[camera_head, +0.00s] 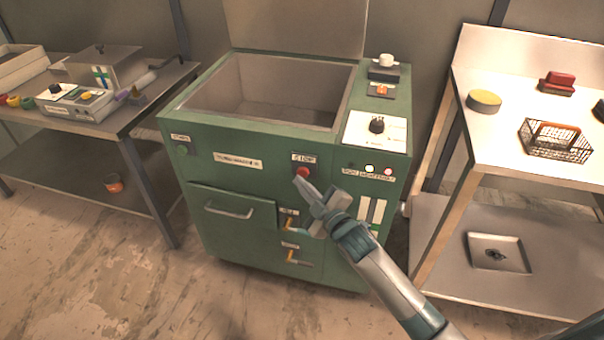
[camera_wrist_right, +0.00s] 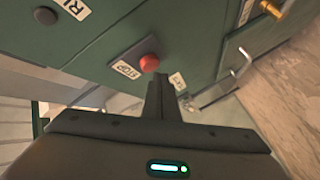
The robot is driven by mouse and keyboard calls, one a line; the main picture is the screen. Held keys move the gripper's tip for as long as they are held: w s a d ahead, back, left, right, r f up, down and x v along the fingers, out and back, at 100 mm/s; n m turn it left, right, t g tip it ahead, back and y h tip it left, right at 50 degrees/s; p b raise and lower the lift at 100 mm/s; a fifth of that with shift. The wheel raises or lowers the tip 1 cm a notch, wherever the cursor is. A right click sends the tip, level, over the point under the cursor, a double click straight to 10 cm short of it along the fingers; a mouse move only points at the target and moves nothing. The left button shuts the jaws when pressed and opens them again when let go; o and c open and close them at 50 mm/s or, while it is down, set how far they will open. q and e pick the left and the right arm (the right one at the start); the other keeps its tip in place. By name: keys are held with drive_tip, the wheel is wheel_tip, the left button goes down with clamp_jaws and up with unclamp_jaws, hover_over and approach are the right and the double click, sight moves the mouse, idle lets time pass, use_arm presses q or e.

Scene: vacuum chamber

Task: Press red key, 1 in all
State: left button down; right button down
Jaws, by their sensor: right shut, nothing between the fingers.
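The red key (camera_head: 303,171) is a round red button on the front panel of the green chamber, under a white label that seems to read STOP. In the right wrist view the red key (camera_wrist_right: 149,63) shows just beyond my fingertips, beside its label. My right gripper (camera_head: 299,181) is shut and empty, its tips just below and in front of the key. In the right wrist view the shut fingers (camera_wrist_right: 158,80) point at the key; I cannot tell whether they touch it. My left gripper is not in view.
The green chamber (camera_head: 226,140) has an open lid and an empty basin. A dial panel (camera_head: 376,131) and small lamps are to the right of the key. Valve handles (camera_head: 290,224) sit below. Side tables (camera_head: 115,122) and (camera_head: 470,130) stand left and right.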

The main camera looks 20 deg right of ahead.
drive_tip(key=shift+w+d, duration=0.15)
drive_tip(key=shift+w, duration=0.05)
idle(0.3)
drive_tip(key=shift+w+d, duration=0.25)
drive_tip(key=shift+w, duration=0.15)
idle(0.7)
drive_tip(key=shift+s, duration=0.1)
drive_tip(key=shift+s+a+p, duration=0.45)
drive_tip(key=shift+s+p, duration=0.2)
drive_tip(key=shift+s+a, duration=0.1)
idle(0.4)
drive_tip(key=s+a, duration=0.1)
drive_tip(key=s+p, duration=0.1)
drive_tip(key=s+a+p, duration=0.1)
drive_tip(key=s, duration=0.1)
drive_tip(key=shift+a, duration=0.35)
